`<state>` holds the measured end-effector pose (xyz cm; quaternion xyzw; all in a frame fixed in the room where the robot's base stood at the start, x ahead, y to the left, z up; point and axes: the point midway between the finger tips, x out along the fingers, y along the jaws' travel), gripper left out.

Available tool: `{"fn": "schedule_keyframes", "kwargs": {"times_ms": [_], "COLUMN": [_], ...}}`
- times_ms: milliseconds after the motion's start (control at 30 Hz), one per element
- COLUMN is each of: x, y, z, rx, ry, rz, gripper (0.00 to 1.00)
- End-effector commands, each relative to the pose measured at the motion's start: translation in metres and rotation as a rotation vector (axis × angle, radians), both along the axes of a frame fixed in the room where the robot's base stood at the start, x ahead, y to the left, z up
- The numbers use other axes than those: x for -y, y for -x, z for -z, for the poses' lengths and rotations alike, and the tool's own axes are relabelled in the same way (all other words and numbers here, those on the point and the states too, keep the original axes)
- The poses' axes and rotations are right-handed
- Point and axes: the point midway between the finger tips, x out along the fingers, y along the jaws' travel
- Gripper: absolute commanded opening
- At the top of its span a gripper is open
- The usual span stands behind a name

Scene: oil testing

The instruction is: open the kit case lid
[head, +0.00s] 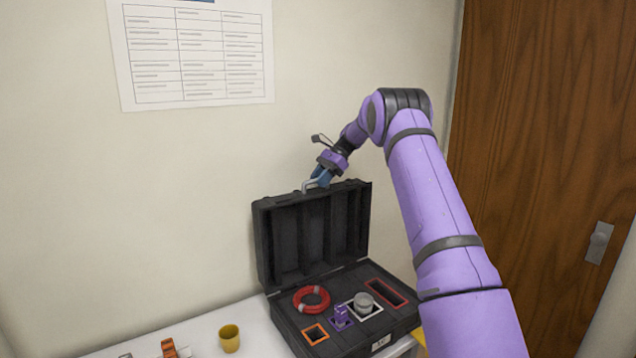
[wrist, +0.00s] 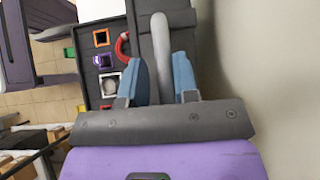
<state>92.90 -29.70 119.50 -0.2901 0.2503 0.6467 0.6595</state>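The black kit case (head: 362,345) sits on the white table with its lid (head: 318,232) raised, standing roughly upright near the wall. A light grey handle (head: 308,186) is at the lid's top edge. My gripper (head: 320,178) is at that edge, over the handle. The exact finger contact is hard to see.
The case holds a red ring (head: 311,299), a purple piece (head: 341,317) and a grey round container (head: 363,302). A yellow cup (head: 229,338) and an orange item (head: 169,348) stand left of it on the table (head: 205,325). The wall is close behind the lid; a wooden door (head: 530,130) is at right.

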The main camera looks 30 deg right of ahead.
Motion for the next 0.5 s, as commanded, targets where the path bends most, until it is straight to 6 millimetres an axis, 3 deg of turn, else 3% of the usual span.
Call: {"fn": "schedule_keyframes", "kwargs": {"times_ms": [300,500], "x": [0.043,0.062], "y": [0.002,0.003], "z": [-0.041,-0.06], "rx": [0.003,0.001], "ry": [0.002,0.001], "rz": [0.003,0.002], "gripper": [0.27,0.27]}}
